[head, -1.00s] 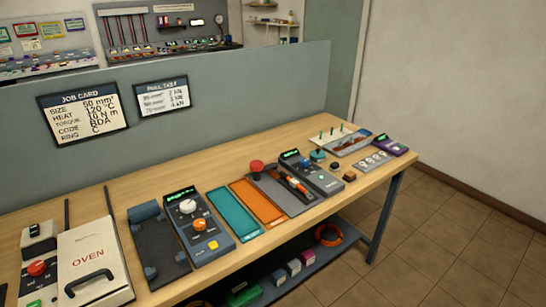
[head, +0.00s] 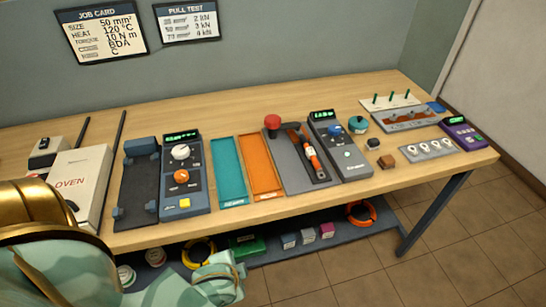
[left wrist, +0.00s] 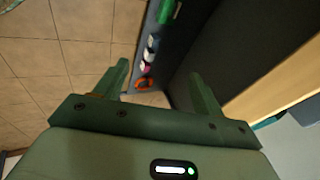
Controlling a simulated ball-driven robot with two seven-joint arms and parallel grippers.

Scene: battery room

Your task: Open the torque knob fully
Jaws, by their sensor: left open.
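A grey box with a green display and a blue knob (head: 334,129) stands right of the middle of the bench, beside a tray holding an orange-and-black tool (head: 309,152). I take this blue knob for the torque knob, but its label is too small to read. Another box to the left has a white knob (head: 180,152) and an orange knob (head: 181,176). In the left wrist view my left gripper (left wrist: 160,82) is open and empty, below the bench edge, with floor and lower shelf beyond. It is well away from the knobs. My right gripper is out of view.
The wooden bench (head: 290,106) has free room along its back. The lower shelf holds rings and small boxes.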

